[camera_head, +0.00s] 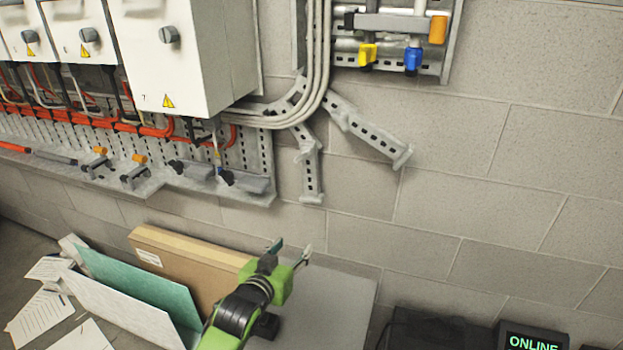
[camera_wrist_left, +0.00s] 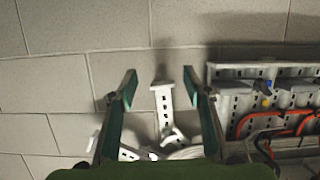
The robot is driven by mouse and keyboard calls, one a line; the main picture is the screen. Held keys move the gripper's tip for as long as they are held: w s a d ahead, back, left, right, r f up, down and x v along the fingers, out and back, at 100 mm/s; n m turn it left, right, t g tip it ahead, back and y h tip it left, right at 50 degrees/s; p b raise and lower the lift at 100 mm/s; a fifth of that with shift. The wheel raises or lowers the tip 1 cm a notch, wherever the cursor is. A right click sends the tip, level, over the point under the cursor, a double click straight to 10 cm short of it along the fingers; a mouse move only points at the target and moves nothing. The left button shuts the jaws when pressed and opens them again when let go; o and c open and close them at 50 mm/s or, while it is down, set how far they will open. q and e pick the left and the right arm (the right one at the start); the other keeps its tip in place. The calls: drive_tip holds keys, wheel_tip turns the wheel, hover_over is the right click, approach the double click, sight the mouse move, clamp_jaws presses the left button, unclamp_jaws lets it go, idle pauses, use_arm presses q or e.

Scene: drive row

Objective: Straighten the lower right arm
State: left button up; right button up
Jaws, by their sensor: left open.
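Two slotted grey metal arms come off the wall below the bundle of grey pipes in the head view. The lower right arm (camera_head: 369,131) slants down to the right and ends in a small flange. The other arm (camera_head: 310,172) hangs almost straight down to its left. My left gripper (camera_head: 290,248) is open and empty, below both arms and apart from them. In the left wrist view, the hanging arm (camera_wrist_left: 164,108) shows between my open fingers, beyond them. A slanted piece (camera_wrist_left: 127,153), probably the lower right arm, is partly hidden behind the left finger.
White cabinets (camera_head: 165,55) and a slotted rail with orange cables (camera_head: 120,127) fill the left wall. A valve panel (camera_head: 400,28) is above right. A cardboard box (camera_head: 190,262) and a green board (camera_head: 140,283) stand below. The wall at right is bare. An ONLINE display (camera_head: 532,340) is lower right.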

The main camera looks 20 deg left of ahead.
sight(310, 175)
use_arm(q)
drive_tip(key=w+r+t, duration=0.3)
drive_tip(key=w+r, duration=0.1)
drive_tip(key=r, duration=0.8)
drive_tip(key=shift+n, duration=0.3)
drive_tip(key=w, duration=1.3)
drive_tip(key=shift+w+a+f, duration=0.15)
drive_tip(key=shift+w, duration=0.05)
clamp_jaws()
